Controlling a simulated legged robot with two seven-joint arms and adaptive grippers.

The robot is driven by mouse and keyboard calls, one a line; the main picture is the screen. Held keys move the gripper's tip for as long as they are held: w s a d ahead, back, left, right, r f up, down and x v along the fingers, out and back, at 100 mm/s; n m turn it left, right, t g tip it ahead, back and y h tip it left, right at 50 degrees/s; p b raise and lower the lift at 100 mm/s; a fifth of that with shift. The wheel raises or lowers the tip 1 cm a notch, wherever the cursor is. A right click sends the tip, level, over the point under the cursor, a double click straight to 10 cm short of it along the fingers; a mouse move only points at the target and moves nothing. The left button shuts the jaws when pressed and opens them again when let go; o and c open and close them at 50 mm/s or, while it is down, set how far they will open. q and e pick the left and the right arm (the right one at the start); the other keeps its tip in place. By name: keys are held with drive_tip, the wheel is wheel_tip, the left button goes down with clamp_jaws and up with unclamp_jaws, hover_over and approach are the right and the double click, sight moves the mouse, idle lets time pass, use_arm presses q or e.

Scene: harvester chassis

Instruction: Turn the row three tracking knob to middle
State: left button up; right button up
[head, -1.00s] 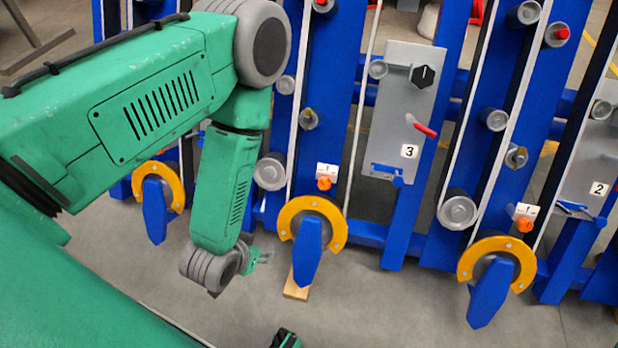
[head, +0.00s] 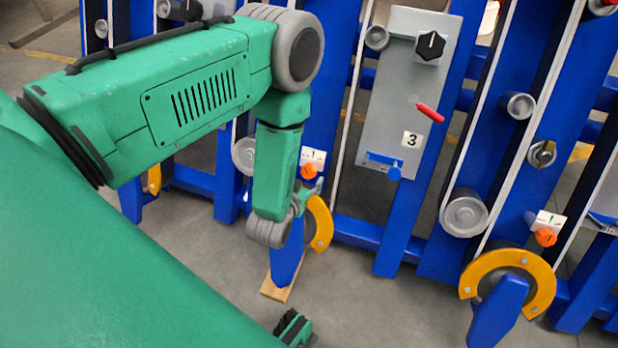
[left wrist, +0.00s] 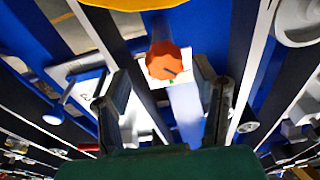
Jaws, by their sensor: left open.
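An orange knob (head: 308,171) sits under a small white marked plate (head: 313,157), on the blue frame left of the grey panel marked 3 (head: 400,100). My left gripper (head: 314,187) is just below and beside this knob in the head view.
A yellow guard (head: 320,222) and blue paddle (head: 287,255) stand close around my left wrist. A wooden block (head: 277,290) lies on the floor. Panel 3 carries a black knob (head: 430,46) and a red lever (head: 430,113). Another orange knob (head: 545,237) is at right.

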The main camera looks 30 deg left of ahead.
sight(307, 174)
use_arm(q)
drive_tip(key=shift+b+x, duration=0.35)
drive_tip(key=shift+x, duration=0.9)
drive_tip(key=shift+w+a+f, duration=0.3)
drive_tip(key=shift+w+a, duration=0.05)
drive_tip(key=shift+a, duration=0.15)
drive_tip(key=shift+d, duration=0.1)
drive_tip(key=shift+d, duration=0.15)
drive_tip(key=c, duration=1.1)
drive_tip(key=shift+c, duration=0.2)
